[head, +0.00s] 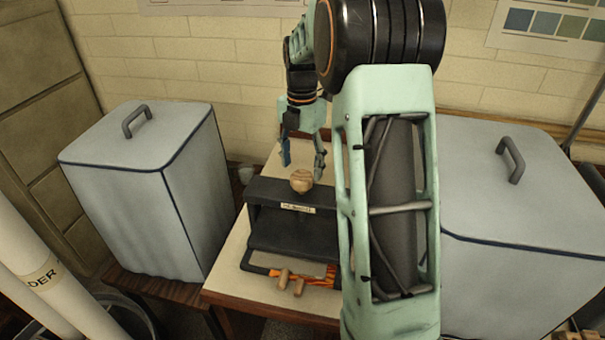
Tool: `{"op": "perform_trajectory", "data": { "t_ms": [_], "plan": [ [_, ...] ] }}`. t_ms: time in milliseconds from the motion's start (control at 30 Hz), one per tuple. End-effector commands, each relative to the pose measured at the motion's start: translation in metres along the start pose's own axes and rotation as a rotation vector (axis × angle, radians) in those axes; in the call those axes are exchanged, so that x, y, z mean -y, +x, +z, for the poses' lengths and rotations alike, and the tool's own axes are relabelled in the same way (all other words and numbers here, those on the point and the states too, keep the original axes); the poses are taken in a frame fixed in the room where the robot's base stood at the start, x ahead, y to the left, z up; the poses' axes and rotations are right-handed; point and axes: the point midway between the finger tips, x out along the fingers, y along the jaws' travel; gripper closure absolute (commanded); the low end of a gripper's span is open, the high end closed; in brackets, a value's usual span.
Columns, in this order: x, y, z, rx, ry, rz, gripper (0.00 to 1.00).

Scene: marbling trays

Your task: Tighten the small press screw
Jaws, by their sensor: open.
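The small press (268,190) is a dark frame on a pale-topped table, seen in the head view. A round wooden knob (302,181) stands on its top bar, and I take it to be the press screw's handle. A small label (298,208) is on the front of the bar. My gripper (303,163) points down just above and behind the knob. Its fingers are apart, with nothing seen between them. Whether a finger touches the knob cannot be told. My arm hides the press's right side.
Grey covered boxes with top handles stand left (150,190) and right (500,260) of the table. Wooden pegs (284,277) and an orange-patterned piece lie at the press's front. The pale table (228,282) has bare room at front left. A brick wall is behind.

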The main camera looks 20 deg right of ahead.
Motion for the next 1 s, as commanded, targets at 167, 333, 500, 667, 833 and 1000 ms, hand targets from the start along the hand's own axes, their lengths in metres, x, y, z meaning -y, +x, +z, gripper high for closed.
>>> {"op": "perform_trajectory", "data": {
  "t_ms": [167,333,500,667,833,1000],
  "plan": [
    [0.001,0.026,0.0,-0.002,0.001,-0.002,0.4],
    [0.001,0.036,0.0,0.0,0.001,-0.001,0.4],
    [0.0,0.037,0.0,0.001,0.001,0.0,0.4],
    [0.0,0.037,0.0,0.001,0.001,0.0,0.46],
    [0.0,0.037,0.0,0.001,0.001,0.0,0.65],
    [0.001,0.037,0.0,0.001,0.002,-0.001,0.82]
  ]
}}
